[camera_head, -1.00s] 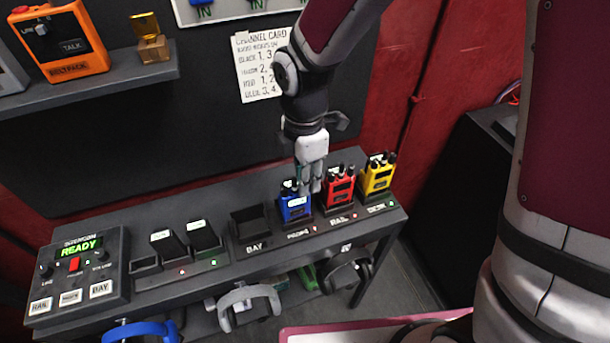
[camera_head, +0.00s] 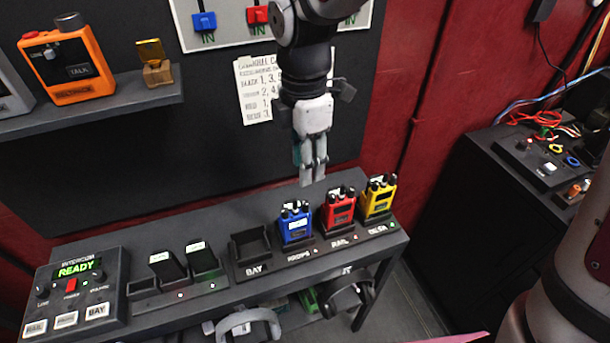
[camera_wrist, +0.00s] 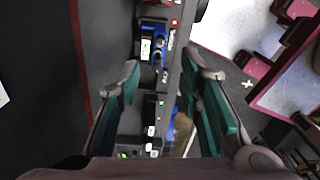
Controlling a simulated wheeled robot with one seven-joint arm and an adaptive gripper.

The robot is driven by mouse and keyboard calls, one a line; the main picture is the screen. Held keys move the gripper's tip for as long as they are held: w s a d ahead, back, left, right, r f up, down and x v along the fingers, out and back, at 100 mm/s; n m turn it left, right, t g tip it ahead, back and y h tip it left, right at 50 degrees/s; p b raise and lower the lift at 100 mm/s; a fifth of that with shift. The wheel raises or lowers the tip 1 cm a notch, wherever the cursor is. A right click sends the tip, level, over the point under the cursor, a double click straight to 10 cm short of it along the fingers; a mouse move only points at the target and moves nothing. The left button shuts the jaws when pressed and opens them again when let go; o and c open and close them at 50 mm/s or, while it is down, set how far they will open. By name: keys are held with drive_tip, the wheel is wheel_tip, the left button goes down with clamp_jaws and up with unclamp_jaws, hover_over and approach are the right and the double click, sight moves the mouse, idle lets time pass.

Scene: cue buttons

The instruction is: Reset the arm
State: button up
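My gripper (camera_head: 313,180) hangs pointing down above the bench, over the blue radio and apart from it. In the wrist view its two green-padded fingers (camera_wrist: 162,75) stand apart with nothing between them in their grasp. The blue radio (camera_head: 295,225) stands in its dock, and it also shows in the wrist view (camera_wrist: 155,42). The red radio (camera_head: 338,210) and yellow radio (camera_head: 379,198) stand upright in docks to its right.
The bench (camera_head: 190,230) carries an intercom box (camera_head: 75,285) reading READY, two dark battery packs (camera_head: 184,262) and an empty bay (camera_head: 249,247). An orange beltpack (camera_head: 68,65) sits on the left shelf. A channel card (camera_head: 257,90) hangs behind my arm. Headsets (camera_head: 245,322) hang below.

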drive_tip(key=shift+r, duration=0.75)
drive_tip(key=s+d+r+m+t, duration=0.3)
drive_tip(key=s+d+r+m, duration=0.2)
drive_tip(key=m, duration=0.6)
drive_tip(key=s+d+r+m+t, duration=0.2)
drive_tip(key=s+d+r+m, duration=0.3)
drive_tip(key=s+d+m, duration=0.4)
drive_tip(key=d+m, duration=0.2)
drive_tip(key=shift+r+m+t, duration=0.4)
